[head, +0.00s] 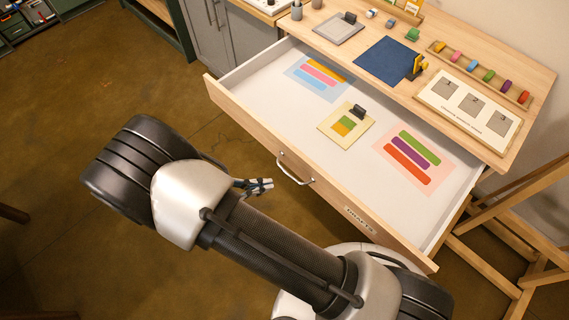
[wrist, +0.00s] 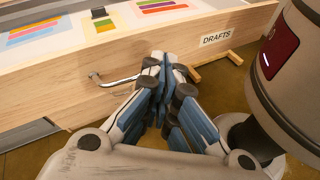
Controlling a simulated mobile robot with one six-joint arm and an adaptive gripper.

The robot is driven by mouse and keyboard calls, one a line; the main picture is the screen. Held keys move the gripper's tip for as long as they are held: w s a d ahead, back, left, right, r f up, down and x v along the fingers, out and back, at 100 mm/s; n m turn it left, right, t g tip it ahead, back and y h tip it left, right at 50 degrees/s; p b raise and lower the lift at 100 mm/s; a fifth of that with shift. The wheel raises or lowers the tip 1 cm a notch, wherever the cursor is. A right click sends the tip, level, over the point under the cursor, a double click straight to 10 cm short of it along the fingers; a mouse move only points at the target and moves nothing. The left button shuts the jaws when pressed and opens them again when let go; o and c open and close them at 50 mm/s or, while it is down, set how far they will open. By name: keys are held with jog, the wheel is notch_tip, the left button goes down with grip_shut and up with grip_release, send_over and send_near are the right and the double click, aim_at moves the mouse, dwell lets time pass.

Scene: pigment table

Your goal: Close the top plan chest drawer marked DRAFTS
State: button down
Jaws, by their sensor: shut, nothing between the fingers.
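The top drawer (head: 420,215) of the plan chest is pulled well open in the head view, with its white inside showing. Its wooden front carries a label reading DRAFTS (wrist: 216,39) in the wrist view. A silver bar handle (head: 295,170) is on the front; it also shows in the wrist view (wrist: 115,82). My gripper (head: 268,185) is outside the drawer, in front of the drawer front and near the handle. In the wrist view its blue-padded fingers (wrist: 160,75) are together and empty, just right of the handle. I cannot tell whether they touch the front.
Papers with coloured bars (head: 413,160) and a clipped sheet (head: 346,125) lie in the drawer. A wooden easel (head: 515,215) stands at the right. The floor at left is clear.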

jog(key=s+a+f+n+t+y+p, duration=0.1)
jog(key=s+f+n+t, duration=0.2)
jog(key=f+n+t, duration=0.25)
jog(key=s+a+f+n+t+y, duration=0.1)
jog(key=s+f+n+t, duration=0.35)
jog(key=f, duration=0.25)
jog(key=w+d+r+m, duration=0.1)
jog(key=w+d, duration=0.6)
jog(key=w, duration=0.5)
jog(key=shift+w+d+r, duration=0.15)
jog(key=shift+d+r, duration=0.05)
jog(key=shift+d, duration=0.05)
jog(key=shift+d, duration=0.15)
